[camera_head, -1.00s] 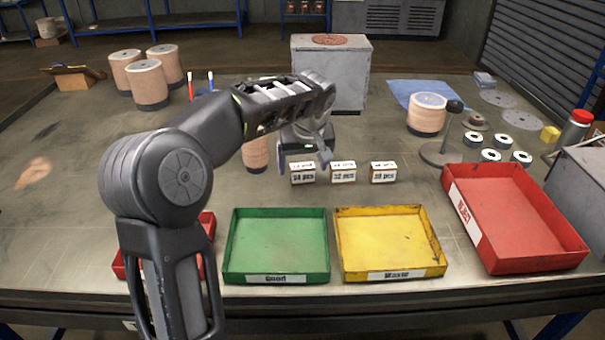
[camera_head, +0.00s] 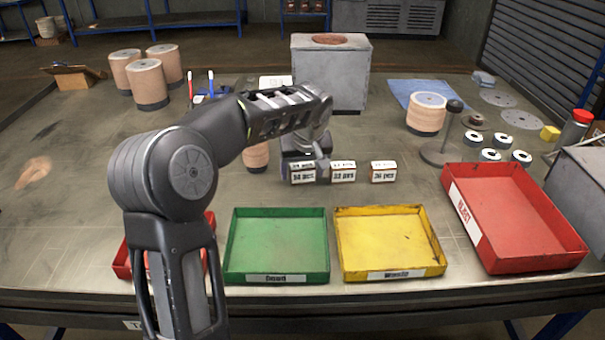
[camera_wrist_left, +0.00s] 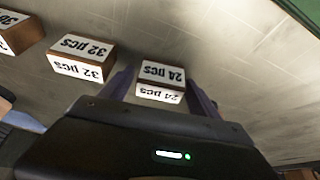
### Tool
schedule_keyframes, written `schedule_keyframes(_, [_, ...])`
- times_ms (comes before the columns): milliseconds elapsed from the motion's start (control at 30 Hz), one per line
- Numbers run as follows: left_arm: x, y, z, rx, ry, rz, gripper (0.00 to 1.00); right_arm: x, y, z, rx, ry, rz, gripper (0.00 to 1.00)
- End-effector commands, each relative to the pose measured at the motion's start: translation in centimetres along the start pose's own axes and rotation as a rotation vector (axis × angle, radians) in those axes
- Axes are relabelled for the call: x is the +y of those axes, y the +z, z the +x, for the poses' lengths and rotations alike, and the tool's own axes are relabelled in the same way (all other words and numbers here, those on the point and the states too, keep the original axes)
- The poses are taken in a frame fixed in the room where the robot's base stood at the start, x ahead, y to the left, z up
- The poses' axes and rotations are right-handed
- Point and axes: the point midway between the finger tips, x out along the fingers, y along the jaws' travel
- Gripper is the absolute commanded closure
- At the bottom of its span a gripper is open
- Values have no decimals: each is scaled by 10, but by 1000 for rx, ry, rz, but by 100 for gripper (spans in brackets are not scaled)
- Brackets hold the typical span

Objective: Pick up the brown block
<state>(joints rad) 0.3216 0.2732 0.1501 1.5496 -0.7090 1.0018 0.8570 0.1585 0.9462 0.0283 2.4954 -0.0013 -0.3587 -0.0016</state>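Three small brown blocks with white labels stand in a row on the table: the "24 pcs" block (camera_head: 303,179), the "32 pcs" block (camera_head: 343,176) and the "36 pcs" block (camera_head: 383,175). My left gripper (camera_wrist_left: 160,92) is low over the row, its fingers apart on either side of the "24 pcs" block (camera_wrist_left: 161,74). One finger is in the gap beside the "32 pcs" block (camera_wrist_left: 84,57). I cannot tell whether the fingers touch the "24 pcs" block. My right gripper is not in view.
A green tray (camera_head: 276,278), a yellow tray (camera_head: 390,275) and a large red tray (camera_head: 540,265) are in front of the blocks. A grey box (camera_head: 345,75) stands behind my gripper. A disc stack (camera_head: 427,115) and stand (camera_head: 440,154) are at the right.

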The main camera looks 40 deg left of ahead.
Motion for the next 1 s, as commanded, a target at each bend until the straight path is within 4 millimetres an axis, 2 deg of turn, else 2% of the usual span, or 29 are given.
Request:
schedule_keyframes(67, [0,0,0,0,0,0,36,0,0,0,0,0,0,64])
schedule_keyframes(633, [0,0,0,0,0,0,83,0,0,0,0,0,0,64])
schedule_keyframes(867, [0,0,0,0,0,0,84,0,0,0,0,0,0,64])
schedule_keyframes(1000, [0,-3,-7,1,0,0,84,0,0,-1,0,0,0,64])
